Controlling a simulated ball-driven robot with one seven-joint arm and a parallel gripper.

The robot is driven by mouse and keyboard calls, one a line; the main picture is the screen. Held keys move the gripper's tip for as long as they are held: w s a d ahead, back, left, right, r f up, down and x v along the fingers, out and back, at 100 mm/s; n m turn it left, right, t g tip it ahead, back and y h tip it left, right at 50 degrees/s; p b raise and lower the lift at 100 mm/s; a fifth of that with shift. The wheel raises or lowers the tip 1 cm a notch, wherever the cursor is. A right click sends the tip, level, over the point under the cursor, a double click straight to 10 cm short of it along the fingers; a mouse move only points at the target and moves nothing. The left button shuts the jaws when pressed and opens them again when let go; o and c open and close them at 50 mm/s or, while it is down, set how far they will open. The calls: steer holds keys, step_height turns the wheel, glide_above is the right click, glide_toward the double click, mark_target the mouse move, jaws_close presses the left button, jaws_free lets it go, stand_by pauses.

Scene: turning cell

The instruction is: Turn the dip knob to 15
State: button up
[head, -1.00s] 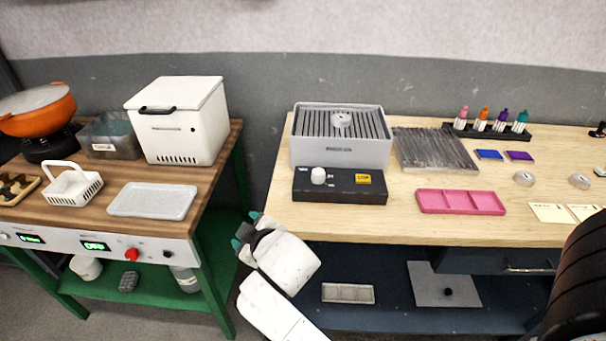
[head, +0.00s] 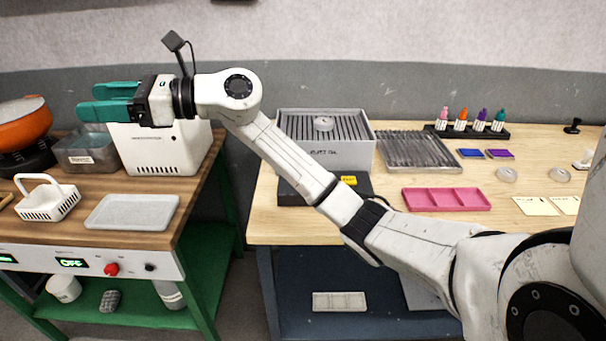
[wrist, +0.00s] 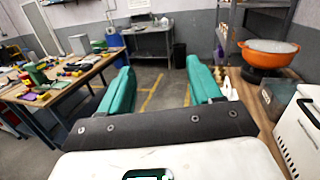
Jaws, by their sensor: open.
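My gripper (head: 88,101) has teal fingers, spread apart and empty, pointing left in the head view. It is raised and appears in front of the white lidded box and the clear bin. It also shows open in the wrist view (wrist: 160,72). I cannot tell which control is the dip knob. The left bench's front panel carries a red knob or button (head: 111,269), a small black knob (head: 150,267) and a green display (head: 71,262) reading OFF. My gripper is well above them, touching none. A dark control box (head: 292,189) on the right bench is partly hidden by my arm.
A grey tray (head: 132,212), white basket (head: 47,201), clear bin (head: 88,153), white box (head: 185,150) and orange pot (head: 22,125) stand on the left bench. The right bench holds a grey slatted unit (head: 325,135) and pink tray (head: 446,199). A floor gap separates the benches.

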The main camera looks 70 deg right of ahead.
steer(key=s+d+f+n+g+h, duration=0.4)
steer(key=d+f+g+h, duration=0.25)
steer(key=d+f, duration=0.55)
steer(key=s+d+f+m+g+h+b, duration=0.1)
steer(key=s+d+f+g+h, duration=0.25)
steer(key=s+d, duration=0.55)
steer(key=s+d+f+g+h+b, duration=0.1)
steer(key=s+d+f+g+h, duration=0.1)
steer(key=s+d+g, duration=0.5)
steer(key=f, duration=0.3)
steer(key=d+f+t+p, duration=0.1)
steer(key=f, duration=0.3)
steer(key=d+f+t, duration=0.1)
steer(key=f, duration=0.2)
steer(key=shift+s+d+f+p, duration=0.15)
steer(key=shift+s+p, duration=0.15)
steer(key=shift+p, duration=0.1)
steer(key=c, duration=1)
